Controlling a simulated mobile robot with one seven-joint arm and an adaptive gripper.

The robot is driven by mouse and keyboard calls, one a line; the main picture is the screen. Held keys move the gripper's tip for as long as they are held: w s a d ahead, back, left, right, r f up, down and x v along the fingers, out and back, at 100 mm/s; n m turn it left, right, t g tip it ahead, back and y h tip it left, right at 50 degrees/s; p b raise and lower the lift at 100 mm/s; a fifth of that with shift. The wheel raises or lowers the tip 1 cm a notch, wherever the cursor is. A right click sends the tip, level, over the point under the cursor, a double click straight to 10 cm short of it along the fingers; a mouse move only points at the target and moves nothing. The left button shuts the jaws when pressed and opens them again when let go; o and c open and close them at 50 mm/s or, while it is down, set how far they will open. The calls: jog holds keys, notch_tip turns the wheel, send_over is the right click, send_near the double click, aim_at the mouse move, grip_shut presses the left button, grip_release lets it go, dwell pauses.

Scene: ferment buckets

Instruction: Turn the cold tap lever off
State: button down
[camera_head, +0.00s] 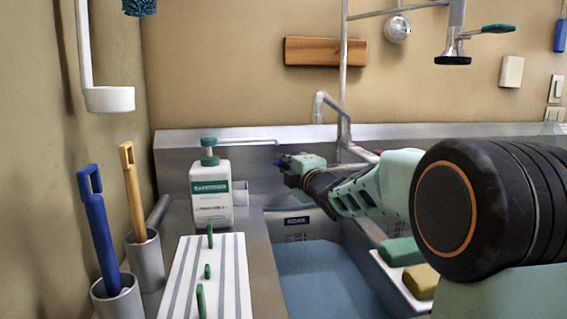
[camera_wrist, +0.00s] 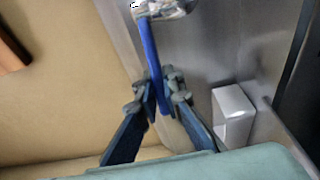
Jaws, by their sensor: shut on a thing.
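The cold tap lever is a thin blue bar (camera_wrist: 151,48) in the wrist view, running down from a shiny chrome tap body (camera_wrist: 168,8). My gripper (camera_wrist: 162,90) is shut on the lower end of this lever, one finger on each side. In the head view my gripper (camera_head: 284,166) is at the back of the sink, left of the tall curved spout (camera_head: 343,122). The tap body behind it is mostly hidden there, and I cannot make out the lever clearly.
A white and green bottle (camera_head: 211,195) stands left of the gripper. The sink basin (camera_head: 300,254) holds bluish water. Green (camera_head: 400,251) and yellow (camera_head: 420,281) sponges lie on the right ledge. A striped white board (camera_head: 228,268) and holders with blue (camera_head: 98,226) and yellow (camera_head: 132,190) handles are left.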

jog(key=shift+s+d+r+n+g+y+p, duration=0.1)
jog(key=shift+d+r+n+g+y+p, duration=0.3)
jog(key=shift+p, duration=0.85)
jog(key=n+g+y+p, duration=0.1)
jog(key=p, duration=0.1)
jog(key=s+d+n+g+y+p, duration=0.1)
jog(key=y+p, duration=0.1)
jog(key=d+n+g+y+p, duration=0.1)
jog(key=n+y+p, duration=0.1)
jog(key=shift+s+f+g, duration=0.2)
jog(key=shift+s+g, duration=0.05)
jog(key=shift+g, duration=0.05)
jog(key=c, duration=2)
grip_release()
jog(key=shift+c, duration=0.2)
jog(key=shift+f, duration=0.15)
jog(key=v, duration=1.2)
